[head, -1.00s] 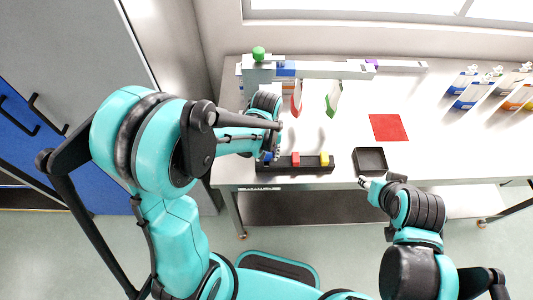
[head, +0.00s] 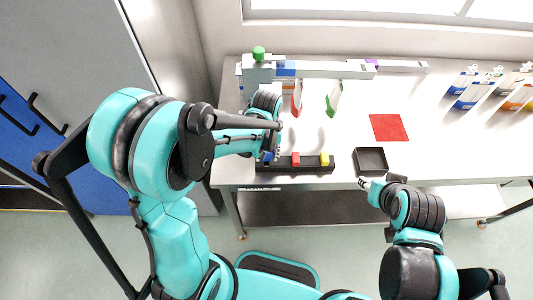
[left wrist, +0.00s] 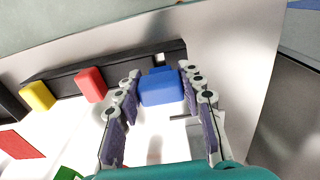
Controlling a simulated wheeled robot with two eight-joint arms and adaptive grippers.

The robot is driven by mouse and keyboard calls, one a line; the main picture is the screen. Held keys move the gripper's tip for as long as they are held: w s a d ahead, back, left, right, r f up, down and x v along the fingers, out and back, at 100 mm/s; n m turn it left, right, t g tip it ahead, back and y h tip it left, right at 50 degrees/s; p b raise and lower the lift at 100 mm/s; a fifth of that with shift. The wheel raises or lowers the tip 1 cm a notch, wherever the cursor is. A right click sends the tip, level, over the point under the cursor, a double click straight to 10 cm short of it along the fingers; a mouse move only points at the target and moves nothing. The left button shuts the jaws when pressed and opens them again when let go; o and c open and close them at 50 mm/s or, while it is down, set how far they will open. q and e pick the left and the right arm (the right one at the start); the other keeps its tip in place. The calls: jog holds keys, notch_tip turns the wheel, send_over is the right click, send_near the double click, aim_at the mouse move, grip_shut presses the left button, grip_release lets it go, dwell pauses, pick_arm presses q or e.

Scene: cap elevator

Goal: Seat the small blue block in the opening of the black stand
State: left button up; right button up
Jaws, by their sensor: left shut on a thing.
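My left gripper (left wrist: 158,92) is shut on the small blue block (left wrist: 160,88), with one finger on each side of it. In the head view the blue block (head: 269,156) shows at the left end of the black stand (head: 285,169). In the left wrist view a bright square opening (left wrist: 160,58) shows in the stand (left wrist: 125,63), just beyond the block. I cannot tell the block's height above the stand. The stand also holds a red block (left wrist: 91,84) and a yellow block (left wrist: 38,96). My right gripper (head: 363,183) is at the table's front edge, its jaws unclear.
An empty black tray (head: 371,166) stands right of the stand, close to my right gripper. A grey frame with a green knob (head: 258,54) and hanging red and green pieces stands behind. A red mat (head: 388,128) lies on the clear table middle; bottles stand at right.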

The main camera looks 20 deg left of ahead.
pick_arm(q)
jog(key=shift+f+b, duration=0.75)
dwell(0.5)
jog(key=shift+s, duration=0.1)
jog(key=shift+c, duration=0.5)
jog(key=shift+c, duration=0.7)
jog(key=shift+r, duration=0.3)
dwell(0.8)
jog(key=shift+f+b, duration=0.3)
jog(key=shift+b, duration=0.1)
dwell(0.7)
jog(key=shift+r, duration=0.45)
